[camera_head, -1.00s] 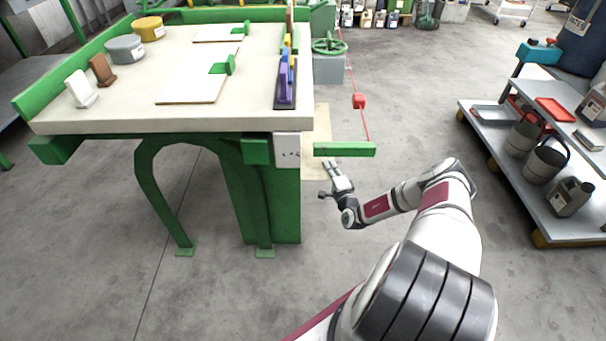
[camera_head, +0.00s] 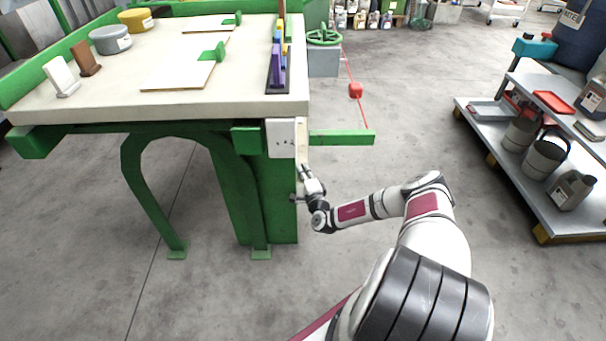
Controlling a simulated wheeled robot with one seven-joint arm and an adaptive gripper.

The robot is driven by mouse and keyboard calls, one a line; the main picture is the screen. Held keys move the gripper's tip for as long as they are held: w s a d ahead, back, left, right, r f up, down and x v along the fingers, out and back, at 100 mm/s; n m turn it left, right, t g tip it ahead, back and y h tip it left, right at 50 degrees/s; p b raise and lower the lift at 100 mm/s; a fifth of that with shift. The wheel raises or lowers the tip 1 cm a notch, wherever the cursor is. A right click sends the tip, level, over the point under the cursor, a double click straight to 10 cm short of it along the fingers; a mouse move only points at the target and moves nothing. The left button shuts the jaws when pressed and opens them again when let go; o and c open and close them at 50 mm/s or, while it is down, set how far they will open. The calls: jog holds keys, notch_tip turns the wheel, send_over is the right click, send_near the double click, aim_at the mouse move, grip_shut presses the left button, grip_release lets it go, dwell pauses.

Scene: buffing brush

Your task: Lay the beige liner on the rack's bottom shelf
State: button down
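A beige strip (camera_head: 301,152) shows low beside the right end of the workbench; the bench hides most of it, and I cannot tell if it is the liner. My gripper (camera_head: 304,172) is at its lower end in the picture, by the bench's right side, below the white switch box. Its two small fingers look apart; I see nothing held between them. I cannot tell whether it touches the strip. A rack (camera_head: 540,225) stands at the right, its low grey bottom shelf (camera_head: 513,189) holding two buckets (camera_head: 542,158), a canister (camera_head: 573,190) and a grey tray (camera_head: 492,112).
The workbench (camera_head: 200,107) carries cream boards with green clips, tins and a dark holder (camera_head: 276,80) with coloured pieces. A green bar (camera_head: 342,137) juts right from the bench above my gripper. A red float (camera_head: 355,90) hangs on a red line. Floor between bench and rack is open.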

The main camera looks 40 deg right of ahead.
jog(key=c, duration=1.8)
grip_release()
jog(key=shift+s+r, duration=0.1)
jog(key=shift+r, duration=0.05)
jog(key=p+v, duration=0.5)
jog(key=v, duration=0.7)
jog(key=shift+p, duration=0.35)
